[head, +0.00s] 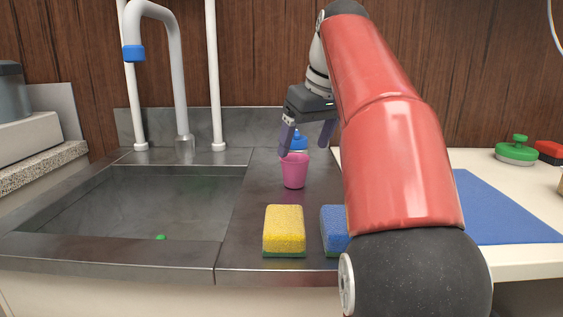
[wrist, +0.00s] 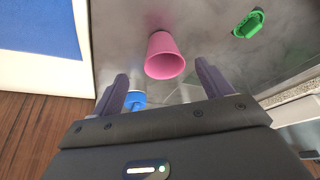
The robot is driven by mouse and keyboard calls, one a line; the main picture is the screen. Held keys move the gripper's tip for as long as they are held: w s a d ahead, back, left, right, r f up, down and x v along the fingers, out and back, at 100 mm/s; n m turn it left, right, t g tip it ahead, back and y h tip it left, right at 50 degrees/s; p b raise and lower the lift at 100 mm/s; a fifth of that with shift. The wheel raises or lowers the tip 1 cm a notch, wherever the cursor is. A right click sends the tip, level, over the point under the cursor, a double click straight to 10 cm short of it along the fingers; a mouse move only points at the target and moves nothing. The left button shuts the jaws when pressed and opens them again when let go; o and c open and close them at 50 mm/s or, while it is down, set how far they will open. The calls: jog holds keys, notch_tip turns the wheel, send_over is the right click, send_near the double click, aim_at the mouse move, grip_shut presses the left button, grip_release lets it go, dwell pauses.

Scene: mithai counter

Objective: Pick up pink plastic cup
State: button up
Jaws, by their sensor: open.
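The pink plastic cup (head: 294,171) stands upright on the dark steel counter to the right of the sink in the head view. In the wrist view the cup (wrist: 164,56) is ahead of the fingers, with its open rim facing the camera. My gripper (head: 307,145) is open and empty, just above and behind the cup in the head view. In the wrist view the two fingers of my gripper (wrist: 166,84) are spread wide, and the cup appears beyond their tips, mostly between them. No contact with the cup is visible.
A blue-topped object (head: 299,142) stands close behind the cup. A yellow sponge (head: 284,229) and a blue sponge (head: 334,226) lie in front. The sink (head: 130,205) is at left, with a tall faucet (head: 184,80) behind. A blue mat (head: 500,212) lies right.

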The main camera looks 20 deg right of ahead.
aim_at(292, 167)
jog(key=x, duration=0.2)
jog(key=b+x, duration=0.1)
jog(key=x, duration=0.2)
jog(key=b+x, duration=0.1)
jog(key=x, duration=0.2)
jog(key=shift+w+a+r, duration=0.15)
jog(key=shift+w+a, duration=0.1)
jog(key=c, duration=1)
jog(key=shift+r, duration=0.1)
jog(key=shift+c, duration=0.2)
